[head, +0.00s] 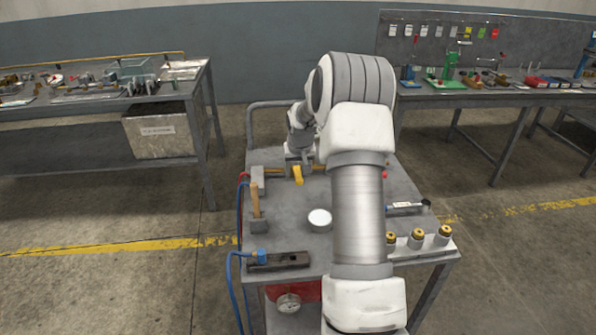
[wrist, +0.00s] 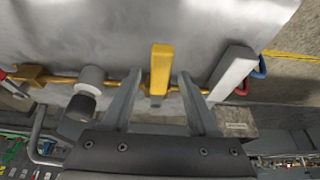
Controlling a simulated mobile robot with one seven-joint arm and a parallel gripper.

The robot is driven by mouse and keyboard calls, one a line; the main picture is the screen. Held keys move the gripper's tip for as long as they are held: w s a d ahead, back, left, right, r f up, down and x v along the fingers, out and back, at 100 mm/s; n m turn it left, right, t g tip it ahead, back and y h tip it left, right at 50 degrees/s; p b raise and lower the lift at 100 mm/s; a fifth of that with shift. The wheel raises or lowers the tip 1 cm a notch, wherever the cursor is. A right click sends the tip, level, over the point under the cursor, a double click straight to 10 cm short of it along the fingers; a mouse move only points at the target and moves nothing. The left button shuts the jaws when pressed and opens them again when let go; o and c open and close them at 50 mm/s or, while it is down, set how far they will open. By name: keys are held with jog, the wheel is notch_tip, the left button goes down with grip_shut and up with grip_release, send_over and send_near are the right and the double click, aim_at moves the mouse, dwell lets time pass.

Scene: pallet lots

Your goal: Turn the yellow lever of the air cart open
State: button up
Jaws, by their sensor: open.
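The yellow lever (head: 298,175) sits on a brass pipe (head: 275,169) near the far side of the grey air cart (head: 285,205). In the wrist view the yellow lever (wrist: 160,68) stands across the brass pipe, between the two fingers. My gripper (wrist: 161,76) is open, one finger on each side of the lever, with a gap on both sides. In the head view my gripper (head: 299,158) is at the lever's far side, partly hidden by my arm. I cannot tell how deep the fingers reach along the lever.
In the wrist view a grey round fitting (wrist: 92,76) is left of the fingers, and a pale grey block (wrist: 232,72) is right. Hoses (head: 238,225) hang at the left edge.

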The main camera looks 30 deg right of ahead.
grip_shut()
dwell(1.3)
